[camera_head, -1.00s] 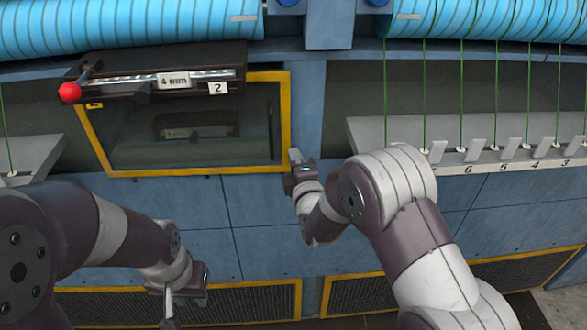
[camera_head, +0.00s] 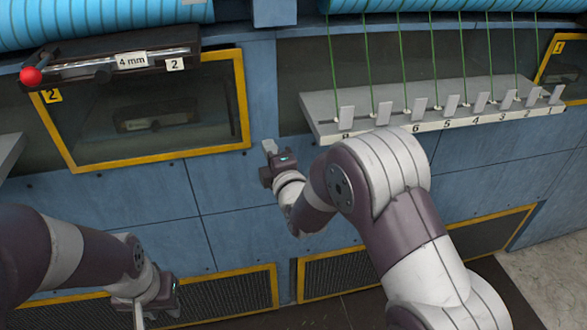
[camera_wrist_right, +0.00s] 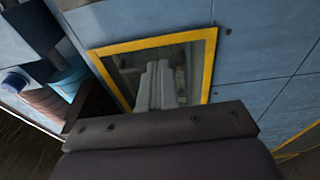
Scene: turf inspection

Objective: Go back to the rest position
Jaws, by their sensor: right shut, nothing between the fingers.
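My right gripper (camera_head: 270,148) is in front of the blue panel, just right of the yellow-framed window's lower right corner in the head view. It is shut and appears empty.
The yellow-framed window (camera_head: 240,100) has a dark bar (camera_head: 85,72) with a red knob (camera_head: 31,75) and a 4 mm label above it. A grey numbered shelf (camera_head: 450,115) with green cords stands at the right. Dark vents (camera_head: 350,272) line the bottom. Floor (camera_head: 545,285) shows at lower right.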

